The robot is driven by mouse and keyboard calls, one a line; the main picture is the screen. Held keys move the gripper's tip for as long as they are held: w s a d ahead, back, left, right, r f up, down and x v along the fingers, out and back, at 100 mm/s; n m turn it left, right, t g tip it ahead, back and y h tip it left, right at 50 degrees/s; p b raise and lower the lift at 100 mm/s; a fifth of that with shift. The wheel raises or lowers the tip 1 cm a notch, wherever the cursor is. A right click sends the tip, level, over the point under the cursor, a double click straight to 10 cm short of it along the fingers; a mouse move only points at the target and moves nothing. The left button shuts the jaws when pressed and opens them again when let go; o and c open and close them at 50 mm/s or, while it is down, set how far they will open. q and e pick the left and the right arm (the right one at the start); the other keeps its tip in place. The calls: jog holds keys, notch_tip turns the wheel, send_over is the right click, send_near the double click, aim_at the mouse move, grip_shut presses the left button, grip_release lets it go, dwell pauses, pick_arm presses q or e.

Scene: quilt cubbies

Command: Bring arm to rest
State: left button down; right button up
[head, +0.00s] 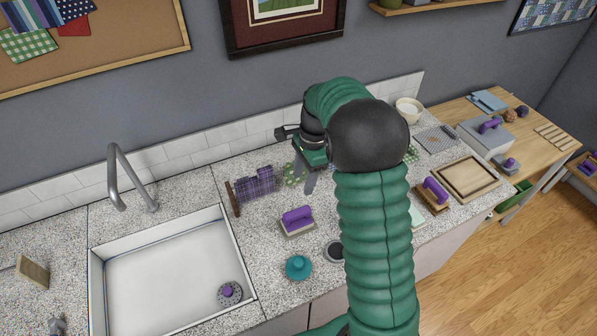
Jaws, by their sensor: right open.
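My right arm, green and ribbed with a dark rounded joint, reaches up across the middle of the head view and bends left. My right gripper (308,178) is open and empty, with its fingers pointing down above the speckled counter (262,222). It is close to a purple checked cloth piece (258,183) and a purple-handled block (297,219). It appears apart from both. My left gripper is not in view.
A sink (165,275) with a faucet (122,178) is at left. A teal round knob (298,266) sits in front. Right of my arm are another purple-handled brush (433,193), a wooden frame (467,177) and a white bowl (408,110). A wooden table (530,135) stands farther right.

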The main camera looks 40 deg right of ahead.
jog(key=s+a+f+n+t, duration=0.1)
jog(key=s+a+n, duration=0.4)
jog(key=a+n, duration=0.5)
jog(key=s+a+f+n+t+h, duration=0.1)
jog(key=s+a+f+n, duration=0.2)
jog(key=a+n, duration=0.7)
jog(key=shift+s+a+n+h, duration=0.3)
jog(key=shift+s+n, duration=0.5)
jog(key=shift+s, duration=0.25)
jog(key=shift+s+a, duration=0.1)
jog(key=shift+a, duration=0.25)
